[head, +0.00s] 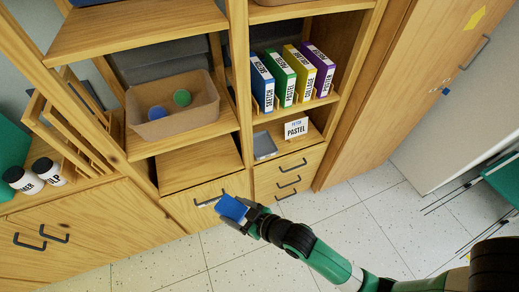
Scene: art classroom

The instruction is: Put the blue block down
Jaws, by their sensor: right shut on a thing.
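The blue block (231,209) is in the head view, just below the middle, in front of the wooden cabinet's drawers. My right gripper (243,212) is shut on it and holds it up, apart from the shelves. The block is tilted in the picture, and the fingers partly cover its right side. My left gripper is not in view.
The cabinet has a bare shelf (199,166) above the block. A brown bin (181,127) with a blue and a green ball stands higher up. Several upright boxes (285,84), a pastel sign (295,128) and a grey tray (264,146) are at right. Tiled floor (345,215) lies below.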

